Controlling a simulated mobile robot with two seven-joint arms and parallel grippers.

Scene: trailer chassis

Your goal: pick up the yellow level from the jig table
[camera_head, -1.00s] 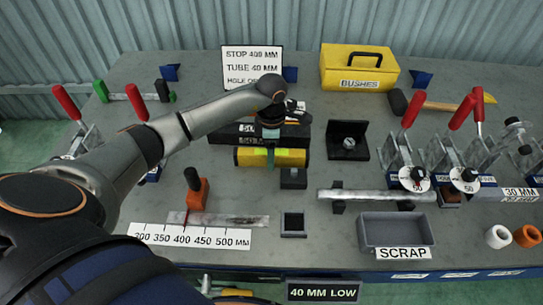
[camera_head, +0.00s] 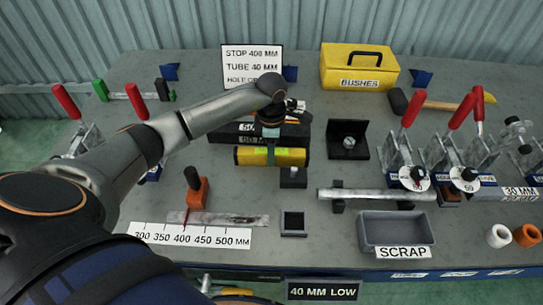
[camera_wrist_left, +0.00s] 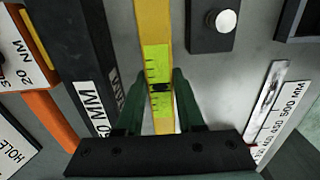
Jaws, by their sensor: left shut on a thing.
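The yellow level (camera_head: 290,157) is a short yellow bar with a bright green vial window. It lies left to right near the middle of the jig table (camera_head: 240,98), in front of dark labelled bars. My left gripper (camera_head: 270,150) reaches down over its middle. In the left wrist view the level (camera_wrist_left: 153,22) runs between the two green fingers of my left gripper (camera_wrist_left: 158,100), which are shut on it at the vial window. Whether it is clear of the table is hard to tell. My right gripper is not in view.
Dark bars (camera_head: 295,131) sit right behind the level. A small dark block (camera_head: 293,177) stands in front of it. A black bracket (camera_head: 347,140) is to its right, and an orange-handled stop (camera_head: 196,190) is at front left. A grey scrap tray (camera_head: 372,232) is at front right.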

